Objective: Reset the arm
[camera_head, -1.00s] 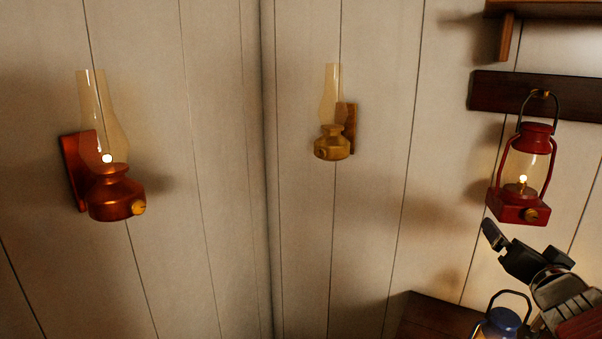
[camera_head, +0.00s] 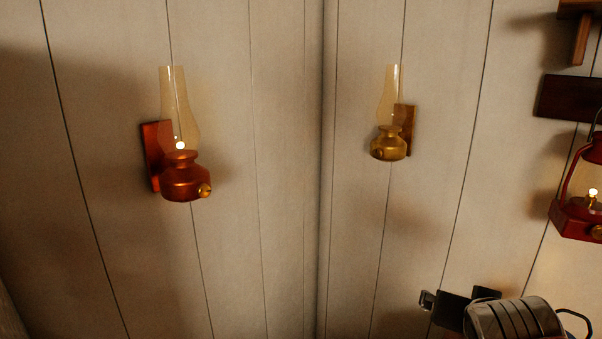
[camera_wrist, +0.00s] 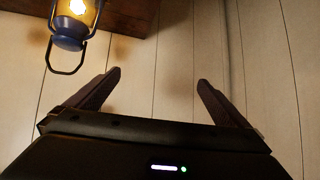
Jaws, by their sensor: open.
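My gripper (camera_head: 456,297) is at the lower right of the head view, in front of the plank wall and below the brass lamp. Its two fingers are apart with nothing between them. In the wrist view, the fingers of my gripper (camera_wrist: 159,78) are spread wide, with bare wall planks behind them. Part of my arm shows at the bottom edge of the head view.
A lit red wall lamp (camera_head: 184,183) and an unlit brass lamp (camera_head: 388,148) flank the wall corner. A lit red lantern (camera_head: 577,219) hangs at the right edge. A lit blue lantern (camera_wrist: 70,40) is by dark wood (camera_wrist: 128,12) in the wrist view.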

